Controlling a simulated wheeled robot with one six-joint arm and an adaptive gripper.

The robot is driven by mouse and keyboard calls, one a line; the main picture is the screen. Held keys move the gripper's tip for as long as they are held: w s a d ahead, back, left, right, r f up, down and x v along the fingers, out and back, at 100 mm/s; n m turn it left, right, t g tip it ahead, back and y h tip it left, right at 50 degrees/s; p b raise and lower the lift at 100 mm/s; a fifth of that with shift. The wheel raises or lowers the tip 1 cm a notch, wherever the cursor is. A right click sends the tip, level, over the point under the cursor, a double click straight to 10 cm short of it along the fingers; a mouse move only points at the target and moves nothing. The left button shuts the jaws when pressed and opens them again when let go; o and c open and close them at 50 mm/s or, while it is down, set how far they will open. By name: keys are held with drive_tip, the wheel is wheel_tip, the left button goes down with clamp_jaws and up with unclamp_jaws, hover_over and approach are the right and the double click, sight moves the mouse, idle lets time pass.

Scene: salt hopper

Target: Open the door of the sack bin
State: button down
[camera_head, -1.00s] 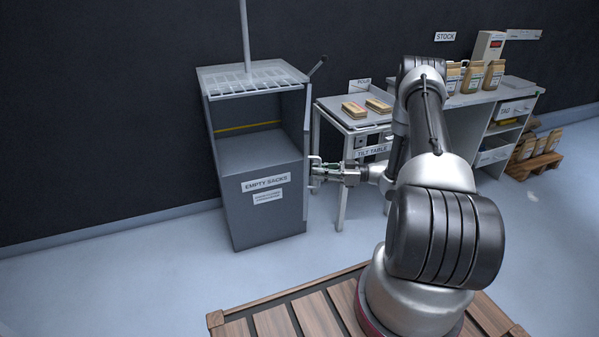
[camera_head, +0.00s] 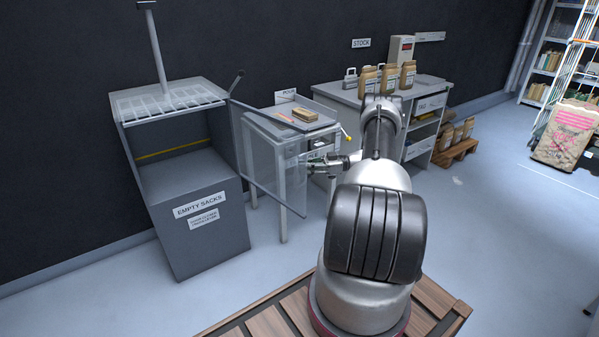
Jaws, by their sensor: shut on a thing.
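The sack bin (camera_head: 200,240) is a grey cabinet labelled EMPTY SACKS, with an open upper front and a slatted top. Its door (camera_head: 268,165) is a clear panel with a grey frame, hinged on the bin's right side. The door stands swung out to the right, well away from the opening. My gripper (camera_head: 312,169) is at the door's free edge, shut on what appears to be its handle. The handle itself is too small and covered to make out.
A tilt table (camera_head: 262,121) with a sack on it stands behind the door, close to it. A stock bench (camera_head: 345,95) with several sacks stands further right. A pallet of sacks (camera_head: 455,148) is beyond it. The floor in front of the bin is clear.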

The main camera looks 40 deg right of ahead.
drive_tip(key=shift+d, duration=0.15)
drive_tip(key=c, duration=1.5)
unclamp_jaws()
drive_tip(key=v, duration=1.2)
